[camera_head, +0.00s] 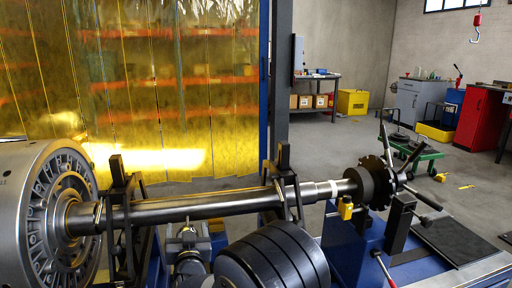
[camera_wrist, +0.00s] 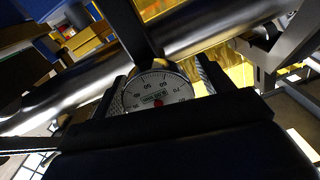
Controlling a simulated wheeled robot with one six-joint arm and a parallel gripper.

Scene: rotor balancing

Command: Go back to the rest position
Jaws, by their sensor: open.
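My gripper (camera_wrist: 161,76) shows in the wrist view with its two fingers apart. A round white dial gauge (camera_wrist: 158,90) sits between the fingers, its face toward the camera. Whether the fingers touch it cannot be told. Behind them a grey shaft (camera_wrist: 200,35) crosses the wrist view at a slant. In the head view the long steel shaft (camera_head: 215,205) runs level across the machine, in black supports (camera_head: 125,205). My dark ribbed arm (camera_head: 275,262) is low in the middle, in front of the shaft. The gripper cannot be made out clearly there.
A large metal drum (camera_head: 45,215) stands at the left, and a black flanged hub (camera_head: 375,183) at the shaft's right end. A blue machine base (camera_head: 350,250) lies below. A yellow curtain (camera_head: 170,100) hangs behind. Open floor (camera_head: 340,150) lies beyond, with a green trolley (camera_head: 425,155).

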